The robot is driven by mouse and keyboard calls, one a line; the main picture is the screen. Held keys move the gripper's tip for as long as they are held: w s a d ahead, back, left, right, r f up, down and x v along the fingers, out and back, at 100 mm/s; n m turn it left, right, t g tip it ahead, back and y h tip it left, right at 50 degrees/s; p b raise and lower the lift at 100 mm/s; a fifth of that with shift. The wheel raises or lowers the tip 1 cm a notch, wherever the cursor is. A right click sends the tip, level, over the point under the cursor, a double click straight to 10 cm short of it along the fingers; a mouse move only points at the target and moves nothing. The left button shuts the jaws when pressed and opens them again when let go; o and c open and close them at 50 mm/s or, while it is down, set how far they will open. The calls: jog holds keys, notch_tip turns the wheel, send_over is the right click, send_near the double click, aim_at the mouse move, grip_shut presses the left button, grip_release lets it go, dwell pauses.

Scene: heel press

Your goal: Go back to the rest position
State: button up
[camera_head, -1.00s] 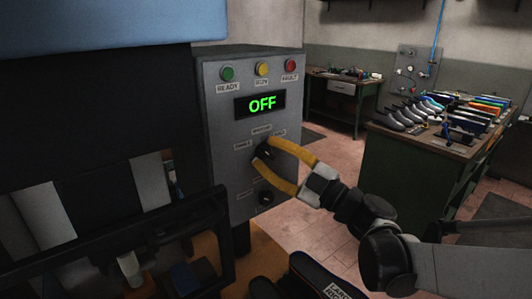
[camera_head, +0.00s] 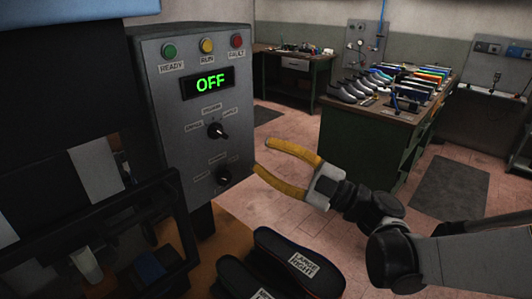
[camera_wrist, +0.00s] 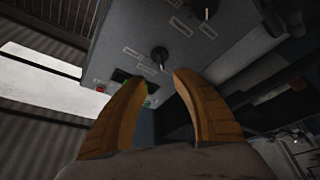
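My gripper (camera_head: 262,156) has yellow fingers that are spread apart with nothing between them. It hangs in the air to the right of the grey control box (camera_head: 172,97), apart from its knobs.
Dark shoe parts with labels (camera_head: 285,260) lie at the bottom, below my gripper. The dark press frame (camera_head: 110,240) stands at left. A green workbench (camera_head: 375,135) with several shoes stands at the back right. Open pinkish floor (camera_head: 280,118) lies between.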

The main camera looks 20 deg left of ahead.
jog(key=w+d+r+m+t+h, duration=0.2)
jog(key=w+d+r+m+t, duration=0.35)
jog(key=t, duration=0.25)
jog(key=w+d+f+m+t+h+b, duration=0.1)
jog(key=w+d+m+t+h, duration=0.15)
jog(key=d+m+h, duration=0.65)
jog(key=w+d+f+m+t+h+b, duration=0.1)
jog(key=d+m+t+h, duration=0.5)
jog(key=d, duration=0.5)
jog(key=s+d+f+m+g+h, duration=0.3)
jog(key=s+d+f+g+h, duration=0.3)
jog(key=f, duration=0.3)
jog(key=s+d+f+m+g+y, duration=0.1)
jog(key=s+f+m+g+y, duration=0.1)
jog(key=s+f+g, duration=0.5)
jog(key=s+f, duration=0.6)
jog(key=s, duration=0.3)
jog(key=shift+s, duration=0.2)
jog(key=shift+d, duration=0.1)
